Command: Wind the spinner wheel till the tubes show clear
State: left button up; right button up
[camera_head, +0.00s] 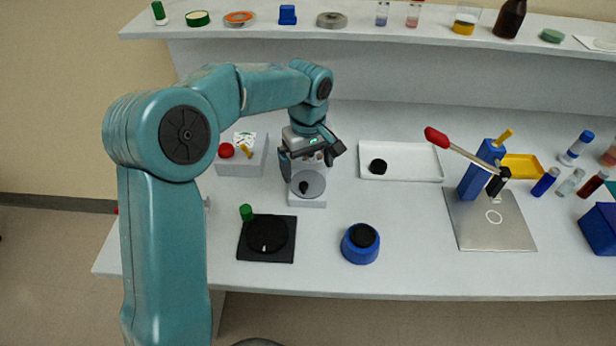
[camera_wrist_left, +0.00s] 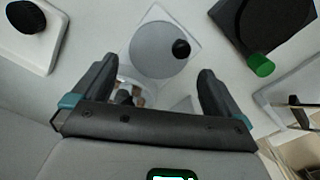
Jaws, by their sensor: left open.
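The spinner wheel (camera_head: 311,186) is a grey disc with a black knob, on a white base on the table. It also shows in the left wrist view (camera_wrist_left: 158,56), with its black knob (camera_wrist_left: 181,48) right of the disc's middle. Close beside the disc is a pale round holder (camera_wrist_left: 134,88) with brownish and dark contents, partly hidden by my gripper; I cannot tell whether its tubes are clear. My left gripper (camera_head: 311,160) is open above the holder, behind the knob, fingers apart with nothing held. It also shows in the wrist view (camera_wrist_left: 155,78). My right gripper is not in view.
A black turntable (camera_head: 258,250) with a green knob and a blue round pot (camera_head: 360,245) stand in front. A white tray (camera_head: 400,174) lies right, a grey box (camera_head: 250,166) left. A blue post with a red-tipped lever (camera_head: 480,180) stands further right. A shelf (camera_head: 400,34) runs behind.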

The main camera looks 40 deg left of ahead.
aim_at(308, 182)
pick_arm(q)
notch_tip(308, 182, down, 4)
jog(key=shift+f, duration=0.15)
jog(key=c, duration=0.8)
jog(key=shift+o, duration=0.2)
jog(key=shift+m, duration=0.4)
jog(key=m, duration=0.3)
jog(key=shift+w, duration=0.1)
jog(key=m, duration=0.3)
jog(key=shift+m+p, duration=0.3)
jog(key=shift+p, duration=0.1)
jog(key=m, duration=0.6)
jog(key=shift+p, duration=0.4)
